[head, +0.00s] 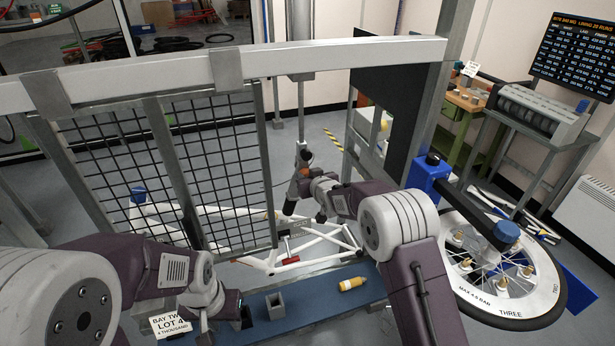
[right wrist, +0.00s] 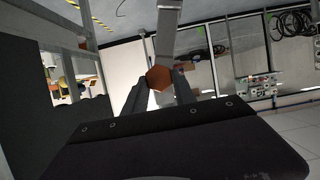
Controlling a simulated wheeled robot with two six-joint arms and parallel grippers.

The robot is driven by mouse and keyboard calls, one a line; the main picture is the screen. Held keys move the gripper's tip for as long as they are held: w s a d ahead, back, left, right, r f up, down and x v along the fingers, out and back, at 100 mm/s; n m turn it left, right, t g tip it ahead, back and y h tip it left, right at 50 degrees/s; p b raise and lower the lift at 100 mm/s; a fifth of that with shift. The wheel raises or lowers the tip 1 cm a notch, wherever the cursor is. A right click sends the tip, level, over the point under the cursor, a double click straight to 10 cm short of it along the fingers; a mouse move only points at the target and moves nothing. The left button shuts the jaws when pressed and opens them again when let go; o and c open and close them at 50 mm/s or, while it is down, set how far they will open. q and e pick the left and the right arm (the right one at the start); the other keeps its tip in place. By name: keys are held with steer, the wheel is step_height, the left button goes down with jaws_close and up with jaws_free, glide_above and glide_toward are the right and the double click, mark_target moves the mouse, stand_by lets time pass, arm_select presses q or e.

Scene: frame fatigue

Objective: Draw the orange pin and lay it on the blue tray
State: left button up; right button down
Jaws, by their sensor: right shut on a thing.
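The orange pin (right wrist: 158,77) shows its hexagonal head between the fingers of my right gripper (right wrist: 158,88) in the right wrist view. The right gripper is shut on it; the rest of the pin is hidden. In the head view my right gripper (head: 300,178) is beyond the top rail, by the white bike frame (head: 215,225). A long blue surface (head: 310,310), which looks like the blue tray, runs along the near edge. My left gripper (head: 232,306) is low at its left end; its fingers are too unclear to tell open from shut.
A metal rail (head: 300,62) and mesh panel (head: 215,160) stand between me and the frame. A wheel (head: 510,270) is at right.

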steer(key=shift+s+d+b, duration=0.3)
steer(key=shift+s+b, duration=0.1)
steer(key=shift+s, duration=0.5)
steer(key=shift+s+d+b, duration=0.3)
steer(key=shift+s+b, duration=0.1)
steer(key=shift+s, duration=0.55)
steer(key=shift+s+d+b, duration=0.3)
steer(key=shift+s+b, duration=0.1)
steer(key=shift+s, duration=0.5)
steer(key=shift+s, duration=0.2)
steer(key=shift+s+d+b, duration=0.2)
steer(key=shift+s+b, duration=0.05)
steer(key=shift+s, duration=0.4)
steer(key=shift+s+d+b, duration=0.25)
steer(key=shift+s+b, duration=0.05)
steer(key=shift+s, duration=0.3)
steer(key=shift+s+d+b, duration=0.2)
steer(key=shift+s+b, duration=0.05)
steer(key=shift+s, duration=0.4)
steer(key=shift+f, duration=0.1)
